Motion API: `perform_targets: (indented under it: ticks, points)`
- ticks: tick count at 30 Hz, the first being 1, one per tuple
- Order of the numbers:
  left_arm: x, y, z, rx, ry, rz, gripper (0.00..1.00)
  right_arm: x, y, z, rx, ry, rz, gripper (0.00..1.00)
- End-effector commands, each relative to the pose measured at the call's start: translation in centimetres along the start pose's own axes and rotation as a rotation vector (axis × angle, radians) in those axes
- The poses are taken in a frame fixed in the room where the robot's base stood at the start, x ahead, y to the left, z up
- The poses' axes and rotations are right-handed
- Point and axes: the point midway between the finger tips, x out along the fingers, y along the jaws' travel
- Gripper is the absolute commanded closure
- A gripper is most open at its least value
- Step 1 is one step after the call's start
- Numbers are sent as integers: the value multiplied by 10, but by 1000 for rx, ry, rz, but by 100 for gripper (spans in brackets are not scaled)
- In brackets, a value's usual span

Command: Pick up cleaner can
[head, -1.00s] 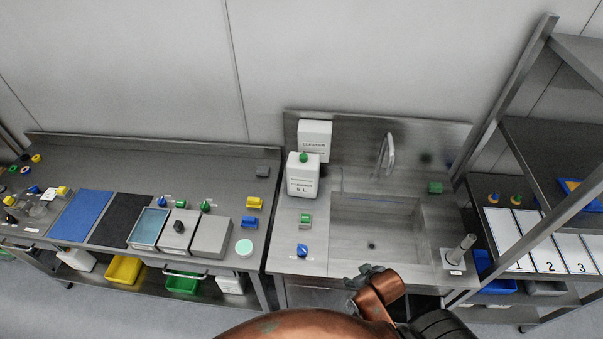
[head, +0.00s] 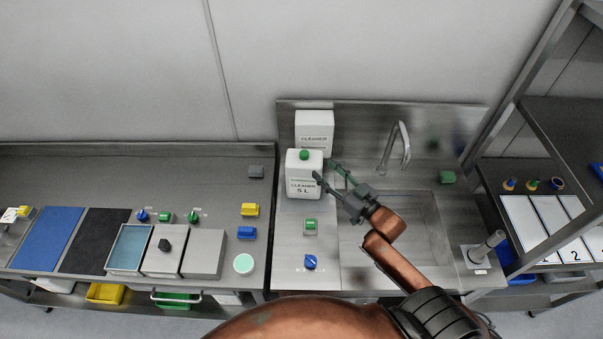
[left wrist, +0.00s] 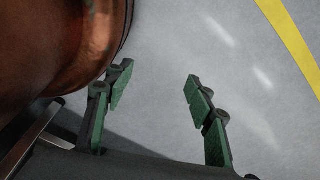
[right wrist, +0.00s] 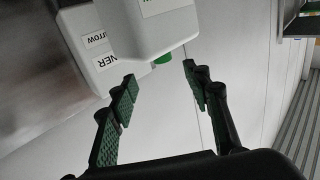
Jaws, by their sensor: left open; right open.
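The cleaner can (head: 303,177) is a white canister with a green cap and a "CLEANER 5 L" label. It stands upright on the steel counter left of the sink. A white "CLEANER" container (head: 314,127) is behind it on the back panel. My right gripper (head: 327,172) is open, with its fingers at the can's right side; I cannot tell if they touch it. In the right wrist view the can (right wrist: 150,28) with its green cap shows beyond the open fingers (right wrist: 158,75). My left gripper (left wrist: 150,85) is open and empty above the grey floor.
The sink basin (head: 400,235) and its tap (head: 401,146) are right of the can. A green-topped block (head: 310,226) and a blue knob (head: 310,262) are in front of it. A bench with blue mat (head: 48,238) and trays is at left; a rack of numbered sheets (head: 553,228) at right.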

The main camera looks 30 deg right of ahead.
Motion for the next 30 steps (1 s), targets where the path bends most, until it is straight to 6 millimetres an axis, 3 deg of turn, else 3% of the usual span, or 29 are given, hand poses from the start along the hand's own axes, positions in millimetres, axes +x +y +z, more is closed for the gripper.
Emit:
perform_targets:
  ticks: [3, 8, 14, 24, 30]
  points:
    - [-4, 1, 16, -4, -19, 1, 50, 24, -1, -3, 1, 3, -2, 56]
    - [-5, 2, 26, -6, -33, 2, 50, 47, -1, -2, -1, 1, -1, 56]
    - [-6, 1, 19, -4, -25, 1, 50, 60, -1, -1, -1, -1, 1, 56]
    - [-10, -1, 3, -2, -3, -1, 50, 103, -2, -3, -1, -2, 2, 56]
    - [-10, -1, 6, -2, -8, -1, 50, 107, -2, -1, -1, -3, 2, 56]
